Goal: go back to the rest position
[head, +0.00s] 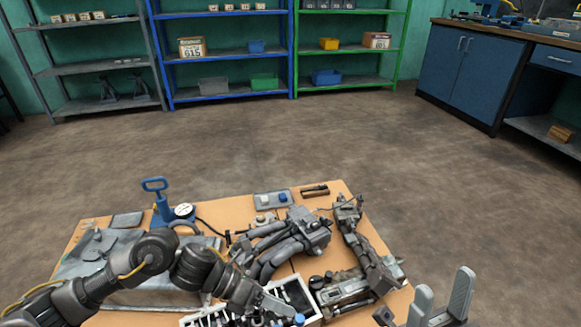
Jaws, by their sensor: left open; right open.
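My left gripper (277,303) is at the end of the arm that comes in from the left across the table (215,212). It is open, low over the white-rimmed tray (305,290) of small parts near the table's front edge. I cannot tell whether it touches the tray, and part of its jaw is hard to make out. My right gripper (443,300) is at the lower right, beside the table's right edge. Its two grey fingers point up and are apart, with nothing between them.
On the table stand a blue-handled pump (160,205) with a gauge, a grey metal plate (85,262), grey machine parts (290,235), a long grey assembly (365,245) and a small tray (272,199). Shelves (228,55) and a blue cabinet (465,75) stand far back. The floor between is clear.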

